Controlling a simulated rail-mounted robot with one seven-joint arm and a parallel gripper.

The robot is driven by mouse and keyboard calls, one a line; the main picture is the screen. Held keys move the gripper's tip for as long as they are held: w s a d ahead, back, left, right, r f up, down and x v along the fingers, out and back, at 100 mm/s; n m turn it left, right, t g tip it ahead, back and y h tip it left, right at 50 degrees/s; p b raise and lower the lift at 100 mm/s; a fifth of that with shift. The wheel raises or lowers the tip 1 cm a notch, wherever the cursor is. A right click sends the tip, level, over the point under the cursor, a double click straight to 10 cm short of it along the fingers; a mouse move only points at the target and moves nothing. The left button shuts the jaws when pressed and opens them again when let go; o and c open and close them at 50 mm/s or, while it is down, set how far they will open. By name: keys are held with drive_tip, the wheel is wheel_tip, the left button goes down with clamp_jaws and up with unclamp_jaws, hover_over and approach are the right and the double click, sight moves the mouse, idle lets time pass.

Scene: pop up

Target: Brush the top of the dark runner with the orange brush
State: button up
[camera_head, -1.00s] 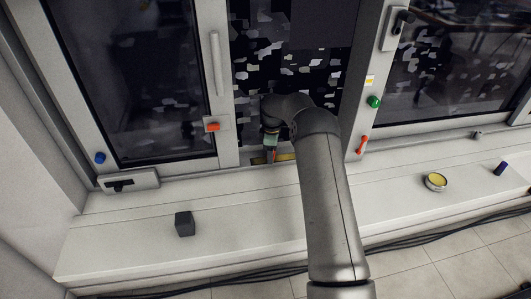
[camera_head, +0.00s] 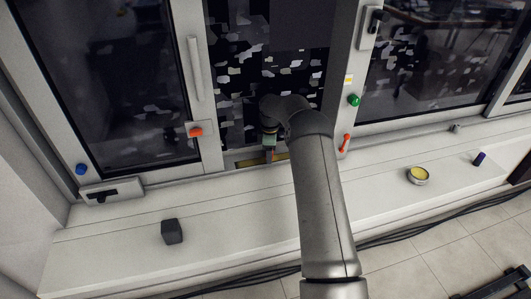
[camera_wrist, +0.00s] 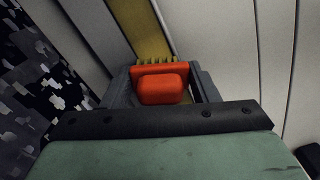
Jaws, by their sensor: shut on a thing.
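My gripper (camera_head: 270,150) is at the foot of the middle window opening, above the sill. It is shut on the orange brush (camera_wrist: 160,88), which sits between the two fingers in the wrist view. The brush's yellowish bristles (camera_wrist: 158,60) point away from the gripper, towards an olive-yellow strip (camera_wrist: 138,25). This strip also shows in the head view (camera_head: 249,162), low in the opening beside the gripper. I cannot tell whether the bristles touch it. I cannot clearly make out a dark runner; it may be this strip under a yellowish layer.
On the white sill stand a dark grey cube (camera_head: 172,231), a round yellow-topped tin (camera_head: 418,176) and a dark blue cylinder (camera_head: 479,158). The frame carries an orange block (camera_head: 195,132), a green knob (camera_head: 353,100), a red lever (camera_head: 345,143) and a blue knob (camera_head: 81,169).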

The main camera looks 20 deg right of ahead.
drive_tip(key=shift+s+d, duration=0.15)
drive_tip(key=shift+d, duration=3)
